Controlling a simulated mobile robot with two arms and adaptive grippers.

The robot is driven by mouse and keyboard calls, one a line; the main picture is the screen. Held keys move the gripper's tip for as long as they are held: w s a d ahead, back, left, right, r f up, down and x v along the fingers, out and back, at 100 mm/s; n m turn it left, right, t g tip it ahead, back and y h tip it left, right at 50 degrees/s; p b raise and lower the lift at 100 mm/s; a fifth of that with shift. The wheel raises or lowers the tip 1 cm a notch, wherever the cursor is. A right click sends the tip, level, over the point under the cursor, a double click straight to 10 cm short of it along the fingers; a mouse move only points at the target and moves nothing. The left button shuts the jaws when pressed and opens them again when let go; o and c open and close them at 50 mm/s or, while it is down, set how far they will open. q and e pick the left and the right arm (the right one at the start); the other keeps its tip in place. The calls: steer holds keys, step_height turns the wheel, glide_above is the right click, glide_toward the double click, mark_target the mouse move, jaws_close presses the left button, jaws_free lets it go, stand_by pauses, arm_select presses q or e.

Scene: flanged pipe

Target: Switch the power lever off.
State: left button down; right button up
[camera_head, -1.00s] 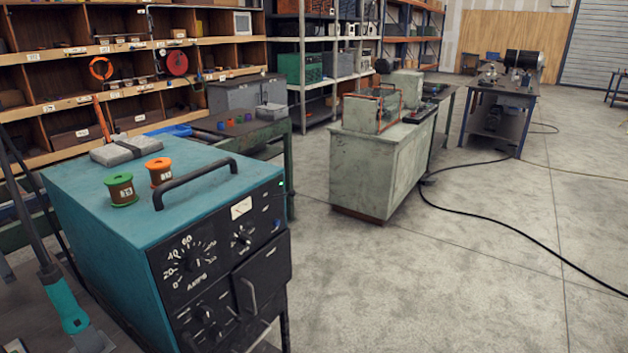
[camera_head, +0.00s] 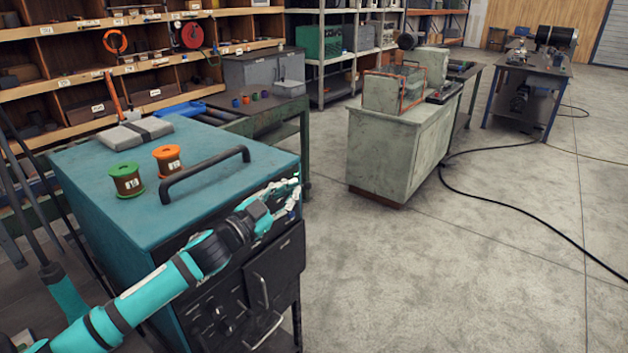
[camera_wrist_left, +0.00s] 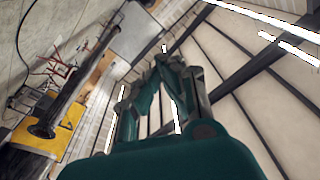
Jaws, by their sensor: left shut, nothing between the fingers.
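The teal welding machine (camera_head: 90,160) stands at the left in the head view, with a black front panel (camera_head: 270,280) and a bar handle (camera_head: 205,172) on top. My left gripper (camera_head: 292,188) is shut and empty at the panel's upper right corner; whether it touches the panel I cannot tell. I cannot pick out the power lever. In the left wrist view my left gripper (camera_wrist_left: 164,58) points toward pale walls and ceiling lights. My right gripper is not in view.
A green spool (camera_head: 126,180) and an orange spool (camera_head: 168,160) stand on the machine. A grey-green cabinet (camera_head: 390,155) stands to the right, with open floor (camera_head: 400,280) in front. A black cable (camera_head: 500,208) crosses the floor. The wrist view shows a dark flanged pipe (camera_wrist_left: 75,85).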

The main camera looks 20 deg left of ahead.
arm_select(q)
steer(key=p+x, duration=0.3)
steer(key=x, duration=0.8)
steer(key=a+f, duration=0.1)
steer(key=s+a+f, duration=0.1)
steer(key=f, duration=0.1)
steer(key=shift+a+f+p, duration=0.25)
steer(key=shift+f+p, duration=0.1)
steer(key=shift+d, duration=0.1)
steer(key=shift+d+f+m+b, duration=0.15)
steer(key=shift+f+m+b, duration=0.2)
steer(key=shift+m, duration=0.15)
